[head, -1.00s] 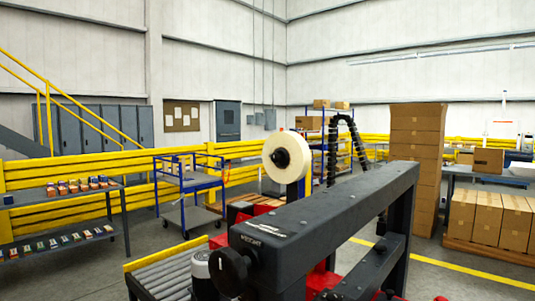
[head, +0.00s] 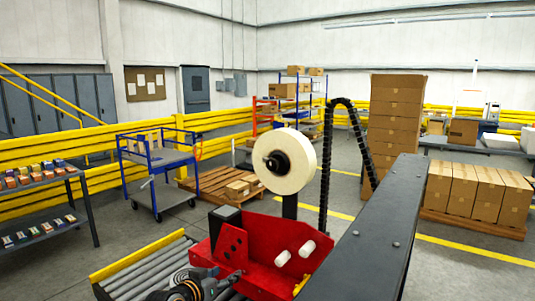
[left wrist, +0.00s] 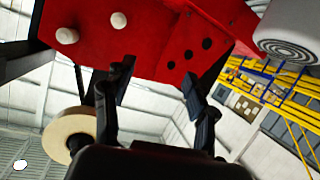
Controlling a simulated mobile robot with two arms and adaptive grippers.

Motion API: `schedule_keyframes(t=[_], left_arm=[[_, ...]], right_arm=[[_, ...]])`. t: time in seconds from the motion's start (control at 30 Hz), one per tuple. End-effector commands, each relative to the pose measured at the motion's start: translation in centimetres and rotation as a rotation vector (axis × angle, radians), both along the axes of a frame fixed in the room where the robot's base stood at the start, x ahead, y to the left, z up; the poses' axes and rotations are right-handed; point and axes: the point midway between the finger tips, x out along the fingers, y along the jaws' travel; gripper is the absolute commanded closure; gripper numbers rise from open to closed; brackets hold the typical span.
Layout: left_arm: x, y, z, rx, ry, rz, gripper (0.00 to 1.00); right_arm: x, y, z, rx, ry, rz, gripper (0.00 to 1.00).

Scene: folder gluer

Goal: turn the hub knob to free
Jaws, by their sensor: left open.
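The hub knob (head: 277,163) is a small dark piece at the centre of a cream tape roll (head: 300,172), which stands upright above a red tape head (head: 262,248). My left gripper (head: 226,281) is low at the bottom of the head view, in front of the red tape head and below the roll, apart from the knob. In the left wrist view its two dark fingers (left wrist: 160,88) are spread and empty, with the red plate beyond them. My right gripper is not seen.
A long dark beam (head: 385,235) runs along the right of the tape head. A roller conveyor (head: 150,270) with a yellow edge lies at lower left. Two white rollers (head: 296,252) stick out of the red plate. A black cable chain (head: 326,150) rises behind the roll.

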Motion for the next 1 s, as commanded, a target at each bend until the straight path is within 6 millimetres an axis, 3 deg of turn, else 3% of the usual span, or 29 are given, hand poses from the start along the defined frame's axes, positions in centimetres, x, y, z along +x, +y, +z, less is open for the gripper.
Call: schedule_keyframes(t=[0.03,0.1,0.2,0.3,0.4,0.57,1.0], left_arm=[[0.3,-0.8,7.0,-0.011,-0.079,-0.033,0.43],[-0.2,-1.8,13.8,-0.021,-0.162,-0.078,0.43],[-1.5,-2.9,21.4,-0.025,-0.261,-0.134,0.43],[-2.9,-3.7,26.0,-0.023,-0.325,-0.174,0.43],[-3.7,-4.2,28.3,-0.020,-0.356,-0.195,0.43],[-3.0,-5.0,29.0,-0.023,-0.364,-0.203,0.43],[3.5,-9.3,29.1,-0.023,-0.362,-0.201,0.43]], right_arm=[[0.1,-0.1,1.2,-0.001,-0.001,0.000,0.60],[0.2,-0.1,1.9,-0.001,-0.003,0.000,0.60],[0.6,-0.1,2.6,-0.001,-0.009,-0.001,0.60],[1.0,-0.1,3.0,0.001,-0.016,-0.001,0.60],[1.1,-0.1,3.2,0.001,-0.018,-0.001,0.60],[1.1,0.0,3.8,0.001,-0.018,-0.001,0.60],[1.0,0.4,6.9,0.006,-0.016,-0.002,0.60]])
